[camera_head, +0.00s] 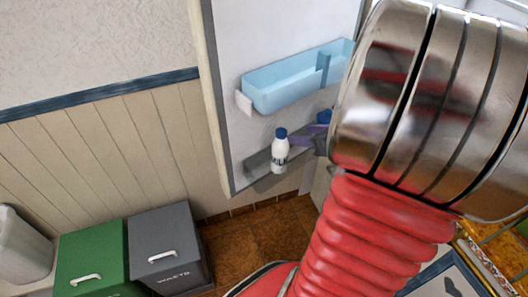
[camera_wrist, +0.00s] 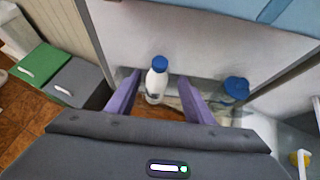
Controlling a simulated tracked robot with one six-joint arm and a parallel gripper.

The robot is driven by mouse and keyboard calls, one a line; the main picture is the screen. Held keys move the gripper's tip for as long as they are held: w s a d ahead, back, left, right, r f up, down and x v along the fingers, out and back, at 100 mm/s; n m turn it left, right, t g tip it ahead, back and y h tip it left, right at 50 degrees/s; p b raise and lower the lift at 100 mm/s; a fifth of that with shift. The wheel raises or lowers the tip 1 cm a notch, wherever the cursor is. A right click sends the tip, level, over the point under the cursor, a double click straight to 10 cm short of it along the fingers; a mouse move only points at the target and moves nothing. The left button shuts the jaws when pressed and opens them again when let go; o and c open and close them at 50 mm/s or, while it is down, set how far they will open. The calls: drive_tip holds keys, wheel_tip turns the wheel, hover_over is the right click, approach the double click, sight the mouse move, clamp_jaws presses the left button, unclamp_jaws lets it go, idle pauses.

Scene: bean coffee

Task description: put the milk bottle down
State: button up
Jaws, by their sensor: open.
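The milk bottle (camera_head: 280,151) is white with a blue cap and stands upright on the lower door shelf (camera_head: 262,176) of an open fridge. In the wrist view the milk bottle (camera_wrist: 156,82) shows between and just beyond the two purple fingers. My gripper (camera_wrist: 157,92) is open, with a finger on each side of the bottle and gaps visible. In the head view my gripper (camera_head: 301,141) is seen side-on to the right of the bottle, partly hidden by my arm.
A second blue-capped container (camera_wrist: 234,90) stands on the same shelf to the right. A light blue door bin (camera_head: 290,83) is above. Green (camera_head: 92,254) and grey (camera_head: 166,240) waste bins stand on the floor at left. Open tiled floor (camera_head: 254,232) lies below the door.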

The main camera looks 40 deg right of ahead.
drive_tip(key=w+a+r+n+g+y, duration=0.1)
drive_tip(key=a+r+n+g+y, duration=0.1)
drive_tip(key=a+n, duration=0.8)
drive_tip(key=a+r+n+g+y, duration=0.1)
drive_tip(key=a+r+n+g, duration=0.15)
drive_tip(key=a+n, duration=0.7)
drive_tip(key=s+a+r+n+h, duration=0.1)
drive_tip(key=s+a+r+n, duration=0.1)
drive_tip(key=a+n, duration=0.3)
drive_tip(key=s+a+r+n+g+h, duration=0.1)
drive_tip(key=s+a+n, duration=0.4)
drive_tip(key=n, duration=0.6)
drive_tip(key=shift+a+r+h, duration=0.45)
drive_tip(key=shift+r+h, duration=0.15)
drive_tip(key=shift+r, duration=0.05)
drive_tip(key=shift+s, duration=0.1)
drive_tip(key=shift+c, duration=0.3)
